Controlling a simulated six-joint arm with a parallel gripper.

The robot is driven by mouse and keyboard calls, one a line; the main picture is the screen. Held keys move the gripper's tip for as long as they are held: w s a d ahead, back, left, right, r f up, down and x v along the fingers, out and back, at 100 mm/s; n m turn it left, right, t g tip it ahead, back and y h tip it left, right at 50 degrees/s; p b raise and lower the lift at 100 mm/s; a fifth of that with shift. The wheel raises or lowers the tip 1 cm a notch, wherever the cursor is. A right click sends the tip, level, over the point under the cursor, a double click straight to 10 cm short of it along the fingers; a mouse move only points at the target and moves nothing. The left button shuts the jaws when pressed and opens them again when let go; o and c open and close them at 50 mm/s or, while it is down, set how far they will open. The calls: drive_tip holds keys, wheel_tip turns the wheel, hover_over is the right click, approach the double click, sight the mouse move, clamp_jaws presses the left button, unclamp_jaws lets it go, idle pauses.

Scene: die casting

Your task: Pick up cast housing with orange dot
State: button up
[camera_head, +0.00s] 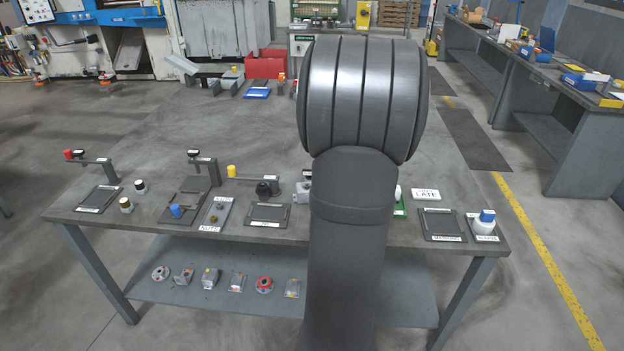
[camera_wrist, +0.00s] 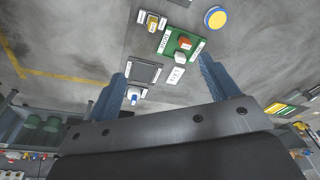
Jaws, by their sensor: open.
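Several small cast parts sit in a row on the lower shelf (camera_head: 160,290) in the head view. They include a round part with red (camera_head: 264,284), a round grey part with a red centre (camera_head: 161,272), a grey part with a reddish mark (camera_head: 237,281), and blocky parts with yellowish tops (camera_head: 210,277) and (camera_head: 292,287). They are too small to tell which bears an orange dot. My gripper (camera_wrist: 165,78) shows in the wrist view with its two blue-grey fingers wide apart and nothing between them gripped. In the head view my arm hides it.
The wrist view shows a green board (camera_wrist: 180,45) and a yellow-and-blue disc (camera_wrist: 215,17). Floor is clear in front of the bench.

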drive_tip(key=w+a+f+m+h, duration=0.1)
drive_tip(key=w+a+f+m, duration=0.1)
drive_tip(key=w+a+f, duration=0.45)
drive_tip(key=w+a+f+m+h, duration=0.1)
drive_tip(key=w+a+f, duration=0.2)
drive_tip(key=a, duration=0.6)
drive_tip(key=w+a+f+m+h, duration=0.1)
drive_tip(key=w+a+f+m, duration=0.1)
drive_tip(key=w+a+f, duration=0.4)
drive_tip(key=shift+g, duration=0.3)
drive_tip(key=x, duration=0.6)
drive_tip(key=s+x, duration=0.1)
drive_tip(key=x, duration=0.2)
drive_tip(key=shift+s+a+f, duration=0.1)
drive_tip(key=shift+a+f, duration=0.1)
drive_tip(key=shift+f, duration=0.3)
drive_tip(key=shift+s+x, duration=0.1)
drive_tip(key=shift+x, duration=1.3)
drive_tip(key=shift+s+x, duration=0.15)
drive_tip(key=shift+x, duration=1.25)
drive_tip(key=shift+w+r, duration=0.15)
drive_tip(key=c, duration=1.4)
